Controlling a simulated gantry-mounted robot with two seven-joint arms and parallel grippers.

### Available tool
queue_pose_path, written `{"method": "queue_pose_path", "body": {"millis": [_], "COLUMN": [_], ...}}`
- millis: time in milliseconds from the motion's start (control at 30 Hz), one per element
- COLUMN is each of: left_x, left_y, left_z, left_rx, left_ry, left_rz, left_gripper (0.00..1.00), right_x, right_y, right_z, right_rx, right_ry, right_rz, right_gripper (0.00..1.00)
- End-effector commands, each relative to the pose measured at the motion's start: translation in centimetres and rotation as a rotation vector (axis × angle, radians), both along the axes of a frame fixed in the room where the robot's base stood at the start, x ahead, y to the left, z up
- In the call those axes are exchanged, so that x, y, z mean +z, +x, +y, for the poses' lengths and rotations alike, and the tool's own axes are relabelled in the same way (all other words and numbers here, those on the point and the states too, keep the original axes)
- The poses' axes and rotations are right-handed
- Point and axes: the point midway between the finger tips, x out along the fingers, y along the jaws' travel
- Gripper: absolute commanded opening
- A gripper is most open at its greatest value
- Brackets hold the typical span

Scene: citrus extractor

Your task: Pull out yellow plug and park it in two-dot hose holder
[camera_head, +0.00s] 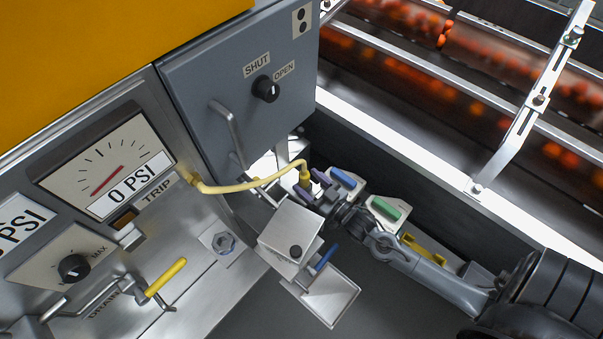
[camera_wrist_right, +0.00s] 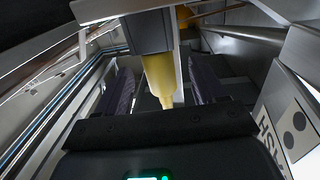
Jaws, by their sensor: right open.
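The yellow plug (camera_head: 305,174) is at the end of a yellow hose (camera_head: 245,186) that runs from the grey panel. In the right wrist view the plug (camera_wrist_right: 160,75) tapers below a dark grey block (camera_wrist_right: 148,32); whether it is seated there I cannot tell. My right gripper (camera_head: 313,186) is open, its purple fingers on either side of the plug, with gaps visible between plug and fingers in the wrist view (camera_wrist_right: 160,88). A white two-dot plate (camera_head: 302,20) is at the grey cabinet's top right corner. I cannot make out a holder there. My left gripper is out of view.
The grey cabinet (camera_head: 200,85) with a SHUT/OPEN knob (camera_head: 265,88) and bar handle (camera_head: 228,130) stands close behind the hose. Blue (camera_head: 343,177) and green (camera_head: 385,209) handles lie beside my right arm. A metal box (camera_head: 290,235) stands in front. Roller conveyors with oranges run at upper right.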

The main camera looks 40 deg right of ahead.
Motion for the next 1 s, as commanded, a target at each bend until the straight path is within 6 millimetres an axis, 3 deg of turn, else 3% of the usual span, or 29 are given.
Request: {"method": "queue_pose_path", "body": {"millis": [200, 400, 1000], "left_x": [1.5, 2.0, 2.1], "left_y": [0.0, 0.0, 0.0], "left_z": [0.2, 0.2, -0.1], "left_rx": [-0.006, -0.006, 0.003], "left_ry": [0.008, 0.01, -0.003], "left_rz": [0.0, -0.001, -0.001], "left_gripper": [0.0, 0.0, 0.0], "right_x": [0.2, 0.2, 0.1], "right_y": [-3.8, -5.8, -6.4], "right_z": [-0.3, -0.4, -0.5], "right_rx": [0.0, 0.0, 0.0], "right_ry": [0.0, 0.0, 0.0], "right_rz": [0.002, -0.001, -0.001], "right_gripper": [0.69, 0.69, 0.69]}}
